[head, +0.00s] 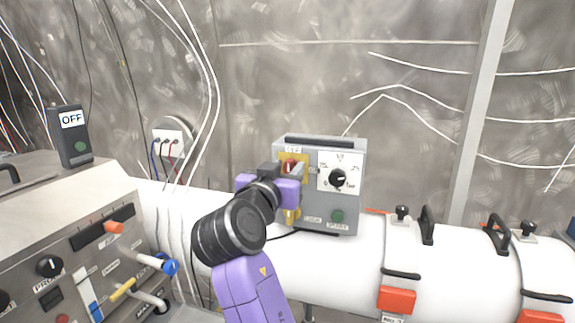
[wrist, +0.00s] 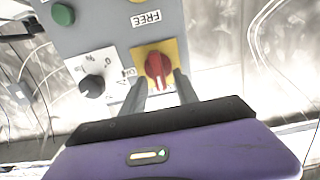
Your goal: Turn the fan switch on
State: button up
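A grey control box (head: 348,212) sits on the white pipe. It carries a red rotary switch (head: 294,165) on a yellow plate, partly hidden by my gripper (head: 290,181) in the head view. In the wrist view, which shows the box upside down, the red switch (wrist: 158,68) stands just ahead of my gripper (wrist: 160,82). The two fingers are apart, one on each side of the switch's near end. I cannot tell whether they touch it. A white mark on the switch points toward my gripper in that view. The label by the plate is partly hidden.
A black dial (head: 338,178) and a green button (head: 337,216) are on the same box. Left stands a console (head: 75,240) with levers and an OFF box (head: 72,135). A wall socket (head: 168,143) has cables. Clamps with black handles (head: 427,225) are right.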

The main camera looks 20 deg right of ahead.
jog(key=shift+w+d, duration=0.15)
jog(key=shift+w, duration=0.05)
grip_shut()
